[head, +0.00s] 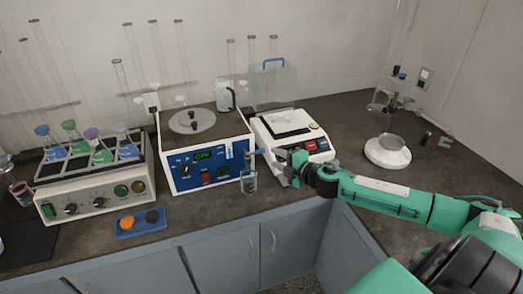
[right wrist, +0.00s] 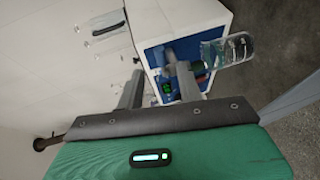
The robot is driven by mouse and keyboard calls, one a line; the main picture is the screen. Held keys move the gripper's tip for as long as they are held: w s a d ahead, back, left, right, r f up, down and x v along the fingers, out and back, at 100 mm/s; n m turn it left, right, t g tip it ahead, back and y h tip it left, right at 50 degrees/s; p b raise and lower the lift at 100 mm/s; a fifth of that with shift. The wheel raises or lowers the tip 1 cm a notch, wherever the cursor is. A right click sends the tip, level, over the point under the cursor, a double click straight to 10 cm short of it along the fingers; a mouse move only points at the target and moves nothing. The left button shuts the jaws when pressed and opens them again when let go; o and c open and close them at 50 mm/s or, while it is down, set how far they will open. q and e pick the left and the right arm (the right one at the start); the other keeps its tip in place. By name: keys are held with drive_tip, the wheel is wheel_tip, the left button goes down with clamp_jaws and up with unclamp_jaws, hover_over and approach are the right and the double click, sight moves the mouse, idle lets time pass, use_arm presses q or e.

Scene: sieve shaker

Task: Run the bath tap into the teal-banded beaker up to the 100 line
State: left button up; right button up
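The clear beaker (head: 249,182) stands in front of the right end of the water bath's blue panel, near the bench edge. It also shows in the right wrist view (right wrist: 232,49), past the fingertips. I cannot make out its band colour or 100 line, nor any water level. The bath (head: 182,180) has a lit green display. A small pale-blue tap (head: 258,152) sticks out at its right end, above the beaker. My right gripper (head: 284,163) is just right of the tap and beaker. Its two fingers stand apart with a gap between them (right wrist: 158,85). My left gripper is not visible.
A white balance (head: 293,140) stands right behind my right gripper. A shaker with coloured flasks (head: 97,187) is at left, with a blue tray (head: 142,222) in front. A pink-banded beaker (head: 21,191) stands at far left. Bench at right is mostly clear around a white stand (head: 388,152).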

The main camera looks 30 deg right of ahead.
sight(263, 152)
drive_tip(key=p+x, duration=0.2)
drive_tip(key=x, duration=0.4)
drive_tip(key=shift+w, duration=0.3)
drive_tip(key=shift+x, duration=0.9)
drive_tip(key=shift+f, duration=0.1)
clamp_jaws()
